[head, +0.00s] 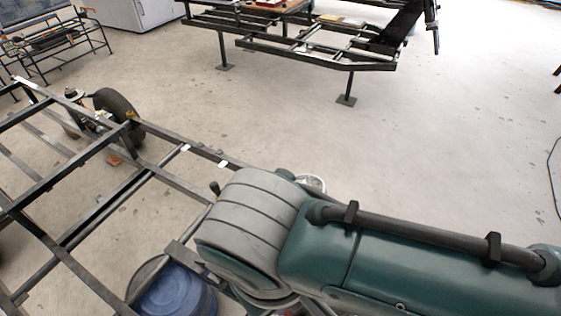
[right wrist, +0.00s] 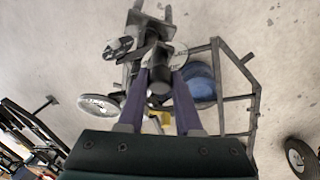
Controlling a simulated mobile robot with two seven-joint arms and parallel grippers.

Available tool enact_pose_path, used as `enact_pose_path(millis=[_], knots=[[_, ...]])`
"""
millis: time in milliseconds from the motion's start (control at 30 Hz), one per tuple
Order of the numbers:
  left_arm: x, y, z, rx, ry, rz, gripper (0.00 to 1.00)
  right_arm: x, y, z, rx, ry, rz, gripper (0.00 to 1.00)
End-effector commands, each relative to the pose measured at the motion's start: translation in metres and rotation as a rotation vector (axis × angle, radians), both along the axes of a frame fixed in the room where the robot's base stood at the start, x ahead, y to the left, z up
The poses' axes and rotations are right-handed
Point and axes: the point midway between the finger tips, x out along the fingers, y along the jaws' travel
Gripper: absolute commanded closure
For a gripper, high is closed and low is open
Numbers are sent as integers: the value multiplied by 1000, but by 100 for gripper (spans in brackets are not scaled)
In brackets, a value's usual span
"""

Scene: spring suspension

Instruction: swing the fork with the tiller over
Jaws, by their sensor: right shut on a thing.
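In the right wrist view, my right gripper (right wrist: 160,90) has two purple fingers closed around the dark, round end of a bar, which I take for the tiller (right wrist: 157,99). Beyond it is a dark metal assembly with two parallel prongs at the top, seemingly the fork (right wrist: 151,32). Round discs or wheels (right wrist: 100,106) sit on either side of the assembly. How the bar joins the fork is hard to make out. In the head view my right arm covers the lower right and hides the gripper, tiller and fork. My left gripper is out of view.
A dark metal frame (head: 85,152) with a black wheel (head: 116,112) spans the left. A blue drum (head: 175,292) stands by my arm; it also shows in the right wrist view (right wrist: 201,82). Another frame on stands (head: 315,58) is at the back. The middle floor is clear.

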Motion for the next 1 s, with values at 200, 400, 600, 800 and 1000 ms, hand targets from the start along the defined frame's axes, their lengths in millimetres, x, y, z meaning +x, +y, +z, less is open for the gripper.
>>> enact_pose_path(millis=[200, 400, 600, 800, 1000], knots=[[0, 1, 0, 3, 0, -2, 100, 0, 0, 0, 0, 0, 0, 52], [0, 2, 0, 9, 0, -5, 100, 0, 0, 0, 0, 0, 1, 36], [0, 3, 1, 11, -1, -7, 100, 0, 0, 1, 1, 0, 1, 36], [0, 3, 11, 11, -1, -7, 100, -2, 4, 29, 5, -2, 2, 36], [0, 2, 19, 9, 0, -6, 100, -7, 9, 69, 5, -2, 2, 36]])
